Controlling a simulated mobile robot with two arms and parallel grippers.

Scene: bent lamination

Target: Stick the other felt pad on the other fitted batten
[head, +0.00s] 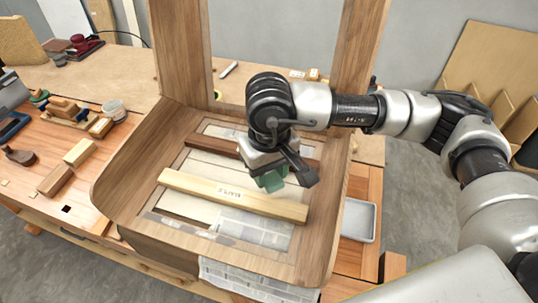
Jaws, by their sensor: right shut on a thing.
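My right gripper (277,178) is shut on a green felt pad (269,182). It holds the pad over the bent wooden frame, close to the far side of the pale batten. I cannot tell whether the pad touches that batten. The pale batten (205,189) lies across the frame and has small dark print on top. A dark brown batten (226,149) lies across it farther back, partly hidden behind my right gripper. No second felt pad can be made out on either batten. My left gripper is not in view.
The bent wooden frame (121,173) has tall uprights at the back and stands on a workbench (25,188). Wood blocks (79,152), a plane and a white tub (113,110) lie at the left. A grey tray (358,221) sits at the right.

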